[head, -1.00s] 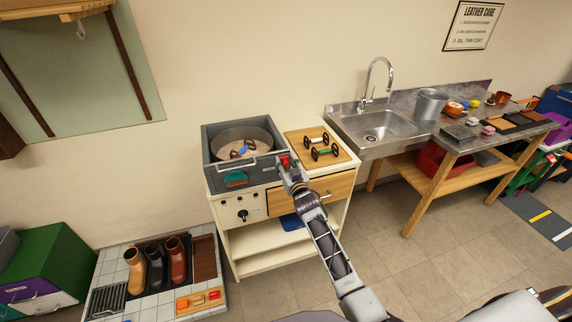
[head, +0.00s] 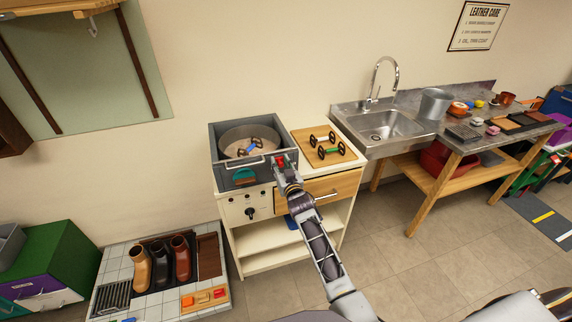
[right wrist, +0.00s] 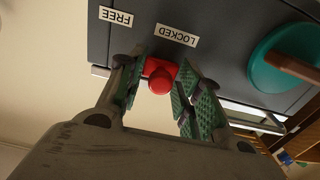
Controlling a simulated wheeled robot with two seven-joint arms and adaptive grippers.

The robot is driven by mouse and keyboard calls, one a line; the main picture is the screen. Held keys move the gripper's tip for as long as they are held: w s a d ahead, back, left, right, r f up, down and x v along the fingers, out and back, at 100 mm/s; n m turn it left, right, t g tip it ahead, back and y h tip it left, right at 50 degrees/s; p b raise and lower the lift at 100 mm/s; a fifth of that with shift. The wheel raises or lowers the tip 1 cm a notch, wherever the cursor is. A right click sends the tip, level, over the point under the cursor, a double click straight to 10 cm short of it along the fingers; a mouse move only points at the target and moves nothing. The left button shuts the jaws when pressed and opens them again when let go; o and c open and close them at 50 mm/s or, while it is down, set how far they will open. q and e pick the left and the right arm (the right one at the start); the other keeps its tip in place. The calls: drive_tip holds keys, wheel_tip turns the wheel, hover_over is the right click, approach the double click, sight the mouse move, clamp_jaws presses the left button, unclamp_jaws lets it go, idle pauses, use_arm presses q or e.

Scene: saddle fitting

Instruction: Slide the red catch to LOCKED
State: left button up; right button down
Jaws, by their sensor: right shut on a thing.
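The red catch (head: 280,161) sits at the right end of the front of a dark grey box (head: 222,176). In the right wrist view the catch (right wrist: 160,76) stands below the left part of the LOCKED label (right wrist: 176,35), to the right of the FREE label (right wrist: 116,17). My right gripper (head: 281,168) is at the catch. Its green-padded fingers (right wrist: 162,88) stand either side of the catch and are shut on it. Contact at the right finger is hard to make out. My left gripper is not in view.
The box has a front bar handle and a teal part (head: 244,175); a round pan (head: 248,134) is inside. A wooden board (head: 345,152) with dark-wheeled pieces lies beside it. A wooden drawer front (head: 340,188) is below. A sink (head: 385,124) stands at right.

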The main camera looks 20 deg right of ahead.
drive_tip(key=shift+a, duration=0.35)
drive_tip(key=shift+d, duration=0.15)
drive_tip(key=c, duration=1.4)
unclamp_jaws()
drive_tip(key=shift+o, duration=0.4)
drive_tip(key=shift+a, duration=0.25)
drive_tip(key=shift+d, duration=0.1)
